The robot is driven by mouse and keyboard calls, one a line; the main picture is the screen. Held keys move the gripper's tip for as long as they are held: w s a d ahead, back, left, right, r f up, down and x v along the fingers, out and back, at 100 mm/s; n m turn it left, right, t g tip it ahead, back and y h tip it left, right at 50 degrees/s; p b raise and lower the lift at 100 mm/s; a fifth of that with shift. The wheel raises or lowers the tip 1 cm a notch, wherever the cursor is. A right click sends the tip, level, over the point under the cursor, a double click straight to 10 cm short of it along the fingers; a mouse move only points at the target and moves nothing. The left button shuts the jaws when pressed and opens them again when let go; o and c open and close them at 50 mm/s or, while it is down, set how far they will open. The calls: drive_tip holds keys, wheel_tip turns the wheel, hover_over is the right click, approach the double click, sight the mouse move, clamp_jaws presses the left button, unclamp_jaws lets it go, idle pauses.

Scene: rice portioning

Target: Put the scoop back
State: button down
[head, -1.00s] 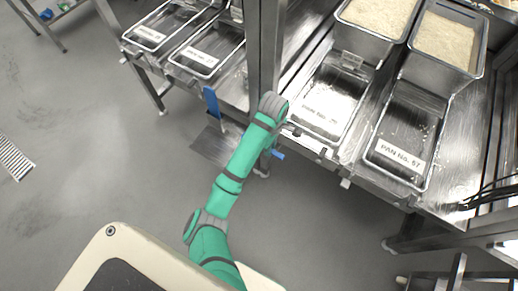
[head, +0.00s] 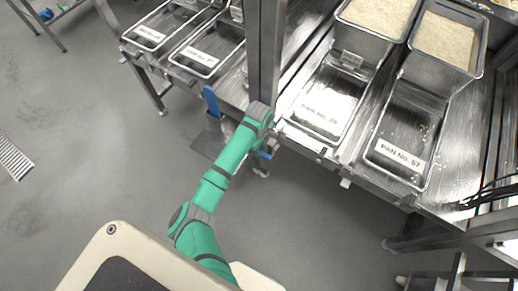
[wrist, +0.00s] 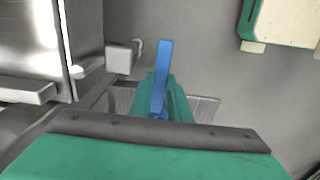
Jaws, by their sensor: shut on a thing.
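The scoop's blue handle (wrist: 163,65) is upright between the green fingers of my gripper (wrist: 161,88) in the wrist view. My gripper is shut on it. In the head view a small blue end (head: 265,155) shows below my arm's far end, beside the rack post. My gripper's fingers are mostly hidden there by the arm. A grey metal plate shows behind the fingers in the wrist view; I cannot tell whether it is part of the scoop.
Pan No. 57 (head: 427,160) and another labelled pan (head: 343,84) sit at the right, with rice bins (head: 446,38) behind. A metal post (head: 265,50) stands beside my arm. A blue upright piece (head: 211,101) stands left of it. The floor at left is open.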

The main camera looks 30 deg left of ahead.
drive_tip(key=shift+d+f, duration=0.1)
drive_tip(key=shift+d, duration=0.05)
drive_tip(key=c, duration=1.7)
unclamp_jaws()
drive_tip(key=shift+s, duration=0.1)
drive_tip(key=shift+o, duration=0.2)
wheel_tip(320, 180, up, 12)
